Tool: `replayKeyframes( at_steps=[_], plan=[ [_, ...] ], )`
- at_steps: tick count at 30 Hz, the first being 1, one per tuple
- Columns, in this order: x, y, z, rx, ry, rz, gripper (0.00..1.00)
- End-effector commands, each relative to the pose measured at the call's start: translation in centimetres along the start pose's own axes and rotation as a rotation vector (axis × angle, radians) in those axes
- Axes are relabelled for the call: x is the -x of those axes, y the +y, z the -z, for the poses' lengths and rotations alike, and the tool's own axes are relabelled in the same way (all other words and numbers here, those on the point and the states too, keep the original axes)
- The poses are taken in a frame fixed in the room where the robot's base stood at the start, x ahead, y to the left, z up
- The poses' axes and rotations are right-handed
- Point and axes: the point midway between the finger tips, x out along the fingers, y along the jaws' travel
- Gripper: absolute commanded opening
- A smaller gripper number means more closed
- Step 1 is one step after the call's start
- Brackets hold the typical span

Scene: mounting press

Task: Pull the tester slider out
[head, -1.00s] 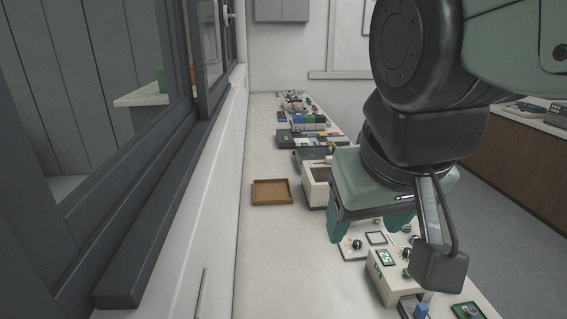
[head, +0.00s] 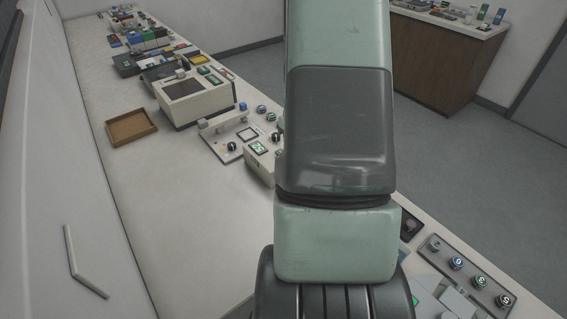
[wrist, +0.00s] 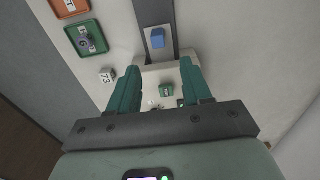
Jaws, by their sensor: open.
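The tester (head: 259,168) is a cream box with a green display, partly hidden behind my arm in the head view. In the wrist view its cream body (wrist: 150,69) shows between my fingers. A blue knob (wrist: 158,38) sits on a pale plate in a dark track beyond the tester; it looks like the slider. My gripper (wrist: 160,75) is open and empty, with its two teal fingers on either side of the tester in the picture. The knob lies past the fingertips, apart from them. The head view hides both the gripper and the knob behind my arm.
A brown tray (head: 131,127) and a cream machine (head: 195,98) stand farther along the bench. Bare bench surrounds the tray.

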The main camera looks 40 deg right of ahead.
Motion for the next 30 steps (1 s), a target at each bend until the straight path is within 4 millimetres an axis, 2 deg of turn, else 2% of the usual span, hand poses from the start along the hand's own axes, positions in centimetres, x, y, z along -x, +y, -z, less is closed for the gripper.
replayKeyframes(
  at_steps=[8, 15, 19, 24, 30],
  plan=[
    [-3.3, 0.3, -0.3, -0.001, -0.007, 0.009, 0.49],
    [-7.9, 0.3, -0.3, -0.001, -0.008, 0.009, 0.49],
    [-9.9, 0.3, -0.3, -0.001, -0.006, 0.007, 0.49],
    [-11.3, 0.3, -0.3, -0.001, -0.005, 0.006, 0.49],
    [-11.6, 0.3, -0.2, -0.001, -0.003, 0.005, 0.49]
  ],
)
